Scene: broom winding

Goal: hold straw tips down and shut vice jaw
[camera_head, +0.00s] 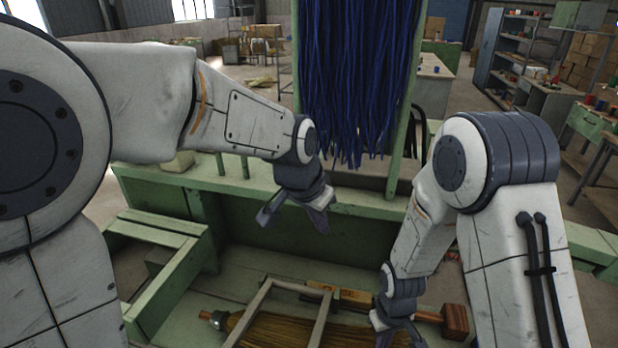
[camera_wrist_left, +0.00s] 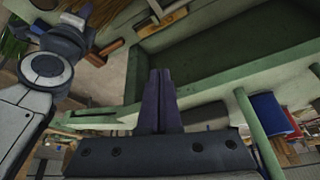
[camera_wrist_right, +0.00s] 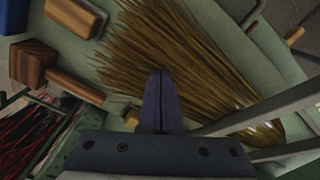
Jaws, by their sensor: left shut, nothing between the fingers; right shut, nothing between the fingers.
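The broom straw (camera_head: 290,332) lies flat in the green bench bay, tips toward the right. It also fans out in the right wrist view (camera_wrist_right: 180,45). A grey frame with bars (camera_head: 323,318) stands over the straw; I cannot tell whether it is the vice jaw. Its bars cross the right wrist view (camera_wrist_right: 275,105). My left gripper (camera_head: 296,220) is shut and empty above the bench's green rail, apart from the straw; its fingers meet in the left wrist view (camera_wrist_left: 160,98). My right gripper (camera_wrist_right: 160,98) is shut and empty, pointing at the straw from close by.
Blue strands (camera_head: 358,75) hang from a green frame behind my arms. The green bench wall (camera_head: 300,232) bounds the bay at the back.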

